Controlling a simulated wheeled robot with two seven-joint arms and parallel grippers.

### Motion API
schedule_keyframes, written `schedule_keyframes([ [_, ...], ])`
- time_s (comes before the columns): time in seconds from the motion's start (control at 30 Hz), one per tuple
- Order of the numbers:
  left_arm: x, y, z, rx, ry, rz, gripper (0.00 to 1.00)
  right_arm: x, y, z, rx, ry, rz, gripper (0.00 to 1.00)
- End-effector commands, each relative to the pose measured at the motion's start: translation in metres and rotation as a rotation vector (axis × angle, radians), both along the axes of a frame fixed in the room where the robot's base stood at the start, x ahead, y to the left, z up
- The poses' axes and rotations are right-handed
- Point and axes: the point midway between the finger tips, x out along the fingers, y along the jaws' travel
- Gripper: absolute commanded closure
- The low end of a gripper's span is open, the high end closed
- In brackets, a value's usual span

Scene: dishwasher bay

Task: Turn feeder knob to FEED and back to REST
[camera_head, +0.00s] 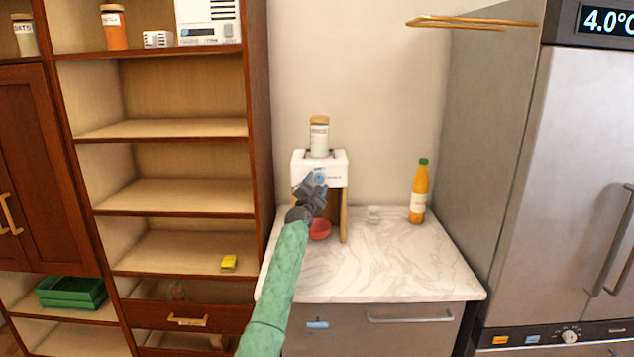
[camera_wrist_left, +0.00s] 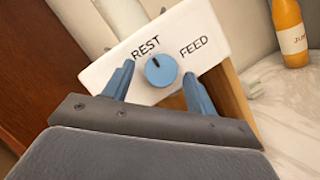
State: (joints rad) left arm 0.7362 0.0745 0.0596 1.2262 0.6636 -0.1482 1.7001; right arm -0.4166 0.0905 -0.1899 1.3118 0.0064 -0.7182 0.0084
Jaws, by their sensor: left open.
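The feeder (camera_head: 335,170) is a white box on wooden legs on the marble counter, with a lidded jar (camera_head: 319,138) on top. Its round blue knob (camera_wrist_left: 161,70) sits on the white front panel (camera_wrist_left: 120,78), between the printed words REST and FEED. The knob's dark mark points up and left, toward REST. My left gripper (camera_head: 318,180) is at the front of the feeder. In the left wrist view its two blue fingers (camera_wrist_left: 157,88) are open, one on each side of the knob, with gaps to it. My right gripper is not in view.
A red bowl (camera_head: 320,229) is under the feeder, partly hidden by my left arm. An orange bottle (camera_head: 417,195) and a small pale object (camera_head: 373,214) stand right of it. The counter's front right (camera_head: 410,265) is clear. Shelves (camera_head: 170,195) stand left, a fridge (camera_head: 570,180) right.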

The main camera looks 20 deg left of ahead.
Motion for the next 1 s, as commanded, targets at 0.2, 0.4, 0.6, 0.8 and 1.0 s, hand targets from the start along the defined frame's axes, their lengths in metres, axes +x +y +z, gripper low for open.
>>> schedule_keyframes([
  [0.2,0.0055,-0.0005,0.0001,0.0,0.001,0.0,0.43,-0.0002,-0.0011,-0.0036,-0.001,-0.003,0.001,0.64],
  [0.4,0.0053,-0.0003,0.0004,0.0,0.001,-0.001,0.47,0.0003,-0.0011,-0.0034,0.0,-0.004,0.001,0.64],
  [0.6,0.0052,-0.0003,0.0005,0.0,0.001,-0.001,0.86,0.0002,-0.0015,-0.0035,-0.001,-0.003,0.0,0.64],
  [0.8,0.0051,-0.0002,0.0006,0.007,0.002,0.0,0.88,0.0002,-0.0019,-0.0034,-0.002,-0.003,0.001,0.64],
  [1.0,0.0049,0.0005,0.0013,0.062,0.018,0.0,0.88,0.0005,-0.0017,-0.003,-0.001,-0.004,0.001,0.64],
])
